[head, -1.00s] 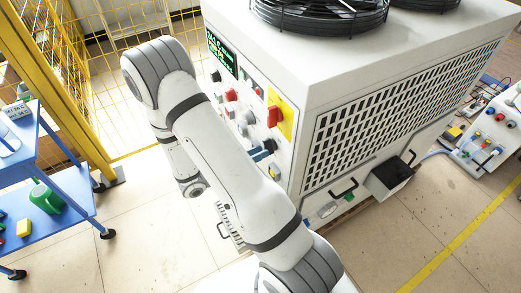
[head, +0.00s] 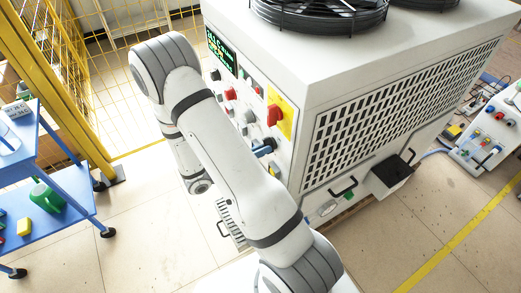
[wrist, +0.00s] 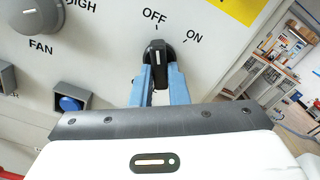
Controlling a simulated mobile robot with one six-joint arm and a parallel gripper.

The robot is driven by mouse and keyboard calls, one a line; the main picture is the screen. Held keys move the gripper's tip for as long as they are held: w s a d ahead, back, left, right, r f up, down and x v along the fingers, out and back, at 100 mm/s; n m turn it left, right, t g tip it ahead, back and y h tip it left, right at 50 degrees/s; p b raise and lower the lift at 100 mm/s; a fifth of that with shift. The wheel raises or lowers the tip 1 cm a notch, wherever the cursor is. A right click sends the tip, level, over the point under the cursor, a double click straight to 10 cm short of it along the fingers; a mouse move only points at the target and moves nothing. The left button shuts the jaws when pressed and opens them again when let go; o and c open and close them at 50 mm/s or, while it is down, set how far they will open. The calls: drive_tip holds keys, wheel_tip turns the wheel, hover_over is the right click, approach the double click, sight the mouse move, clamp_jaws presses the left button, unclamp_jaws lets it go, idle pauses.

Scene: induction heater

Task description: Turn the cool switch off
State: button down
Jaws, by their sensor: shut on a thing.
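In the wrist view a black rotary switch (wrist: 158,50) sits on the white panel, with OFF printed above it and ON at its upper right. Its handle stands nearly upright, and its white mark points up toward OFF. No name for this switch is readable. My gripper (wrist: 156,75) has its two blue fingers on either side of the handle, shut on it. In the head view my gripper (head: 263,149) is at the front panel of the white machine, low down; the switch is hard to make out there.
A fan knob (wrist: 38,15) and a blue button (wrist: 70,103) are left of the switch. A red knob (head: 274,115) on a yellow plate is above my gripper. A blue cart (head: 60,195) stands at the left. The floor between is clear.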

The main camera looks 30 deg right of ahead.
drive_tip(key=m+b, duration=0.3)
drive_tip(key=m, duration=0.1)
drive_tip(key=shift+w, duration=0.1)
idle(0.3)
drive_tip(key=c, duration=1.4)
unclamp_jaws()
drive_tip(key=a, duration=0.7)
drive_tip(key=shift+a+b, duration=0.4)
drive_tip(key=shift+b, duration=0.05)
